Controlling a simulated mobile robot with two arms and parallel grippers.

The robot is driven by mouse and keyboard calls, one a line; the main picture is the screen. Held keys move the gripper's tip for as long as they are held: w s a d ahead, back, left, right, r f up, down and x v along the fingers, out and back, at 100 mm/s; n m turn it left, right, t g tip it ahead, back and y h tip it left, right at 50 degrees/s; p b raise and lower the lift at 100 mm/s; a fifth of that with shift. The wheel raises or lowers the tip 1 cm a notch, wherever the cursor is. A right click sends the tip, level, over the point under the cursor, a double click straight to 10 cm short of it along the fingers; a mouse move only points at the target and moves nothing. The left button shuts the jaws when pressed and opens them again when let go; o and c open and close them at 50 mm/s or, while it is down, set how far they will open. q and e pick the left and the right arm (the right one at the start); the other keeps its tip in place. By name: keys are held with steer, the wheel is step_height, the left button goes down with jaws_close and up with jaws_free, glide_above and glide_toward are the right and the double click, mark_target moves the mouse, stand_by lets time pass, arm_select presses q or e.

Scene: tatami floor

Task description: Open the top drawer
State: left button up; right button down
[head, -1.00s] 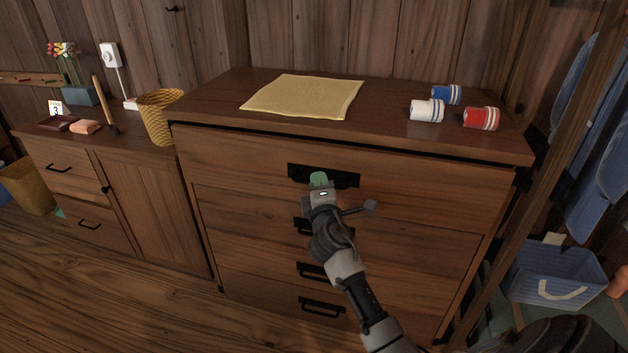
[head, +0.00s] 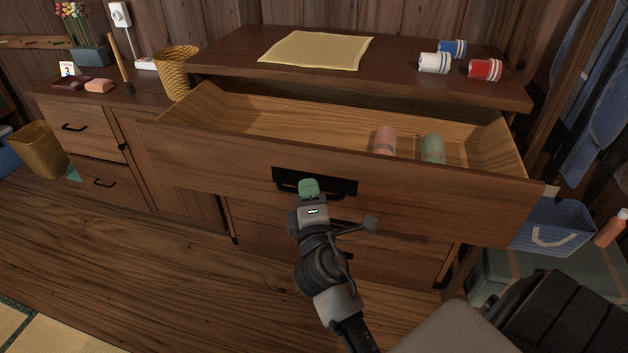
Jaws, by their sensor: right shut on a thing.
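The top drawer (head: 215,158) of the wooden chest stands pulled far out, its inside showing. A pink roll (head: 384,140) and a green roll (head: 432,149) lie inside, toward the right. The black handle (head: 340,187) is on the middle of the drawer front. My right gripper (head: 309,188), with green fingertips, is shut on this handle; the fingertips partly cover it. My left gripper is not in view.
The chest top (head: 225,58) holds a yellow cloth (head: 316,50) and several spools, among them a red one (head: 485,69). A wicker basket (head: 176,73) stands left on a lower cabinet. A blue basket (head: 550,226) is at right. Wooden floor (head: 120,240) is clear at left.

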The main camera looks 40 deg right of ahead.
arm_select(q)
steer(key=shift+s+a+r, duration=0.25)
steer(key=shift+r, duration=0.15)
arm_select(e)
steer(key=shift+s+a, duration=0.55)
steer(key=shift+a, duration=0.15)
steer(key=c, duration=1.5)
jaws_free()
steer(key=shift+o, duration=0.2)
